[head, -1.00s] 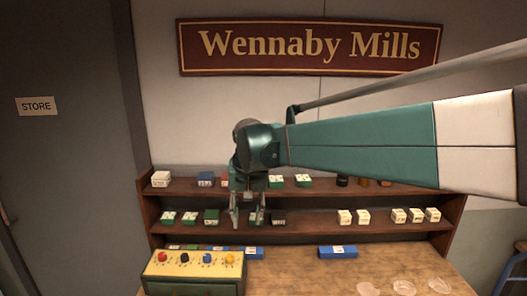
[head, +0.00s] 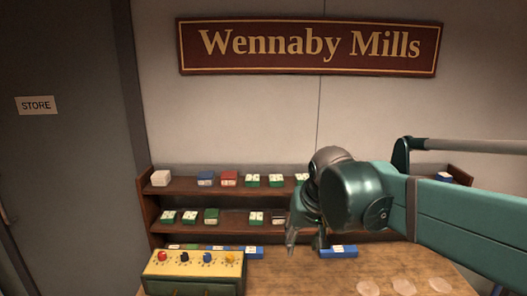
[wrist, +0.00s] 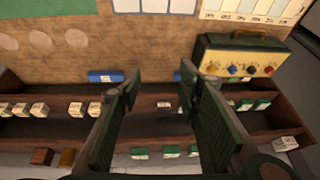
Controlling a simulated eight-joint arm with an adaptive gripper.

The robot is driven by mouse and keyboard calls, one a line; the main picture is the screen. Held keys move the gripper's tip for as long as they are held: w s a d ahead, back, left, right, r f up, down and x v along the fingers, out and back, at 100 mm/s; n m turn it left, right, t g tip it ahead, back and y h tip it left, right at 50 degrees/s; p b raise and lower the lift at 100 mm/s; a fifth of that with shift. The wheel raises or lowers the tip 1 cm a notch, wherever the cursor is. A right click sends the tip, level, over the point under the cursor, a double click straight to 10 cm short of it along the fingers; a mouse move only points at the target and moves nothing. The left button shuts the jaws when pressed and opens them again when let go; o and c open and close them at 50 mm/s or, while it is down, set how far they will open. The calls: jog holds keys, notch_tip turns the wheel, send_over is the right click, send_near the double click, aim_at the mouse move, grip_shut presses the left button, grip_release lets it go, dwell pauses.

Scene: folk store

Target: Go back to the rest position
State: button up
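My gripper (head: 306,243) hangs in front of the shelves, right of centre in the head view, with its fingers pointing down. In the wrist view its two dark fingers (wrist: 158,79) stand apart with nothing between them, so it is open and empty. My arm reaches in from the right and hides part of the shelves' right side. In the wrist view, the shelf unit lies below the wooden counter (wrist: 150,45).
A yellow-topped box with coloured knobs (head: 194,264) stands on the counter at left. A blue block (head: 338,251) lies by the shelf's front edge, close to the gripper. Pale round discs (head: 404,286) lie at front right. The wall below the sign (head: 310,46) is clear.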

jog(key=s+d+f+t, duration=0.1)
jog(key=s+d+f, duration=0.3)
jog(key=s, duration=0.4)
jog(key=s+d+f+t, duration=0.1)
jog(key=s+d+f, duration=0.3)
jog(key=s+d, duration=0.3)
jog(key=shift+s+d+f+t+h, duration=0.15)
jog(key=shift+s+f+t+h, duration=0.2)
jog(key=shift+s, duration=0.25)
